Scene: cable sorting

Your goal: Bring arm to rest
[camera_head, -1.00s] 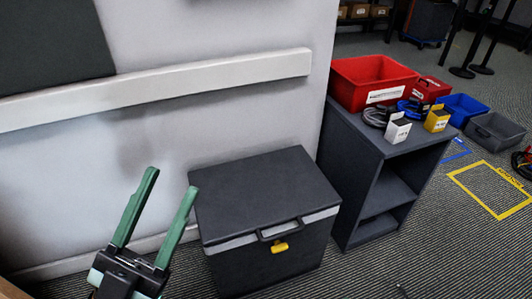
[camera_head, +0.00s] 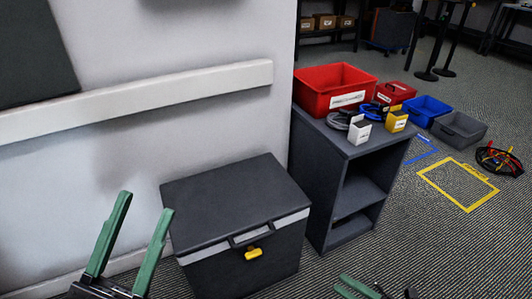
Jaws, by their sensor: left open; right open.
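My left gripper (camera_head: 146,203) stands at the lower left, its two green fingers pointing up and spread wide apart. Nothing is between them. It is in front of the pale wall, to the left of the dark lidded box. My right gripper (camera_head: 352,286) shows only in part at the bottom edge, right of centre, with green fingers pointing left. It is low in front of the shelf, and I see nothing held in it. The rest of the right arm is cut off by the frame.
A dark box (camera_head: 238,205) with a yellow latch stands by the wall. A grey shelf (camera_head: 308,184) carries a red bin (camera_head: 325,103), cables and small boxes. Blue (camera_head: 428,112) and grey (camera_head: 458,133) bins stand beyond. Cables (camera_head: 498,162) lie near a yellow floor outline (camera_head: 432,187).

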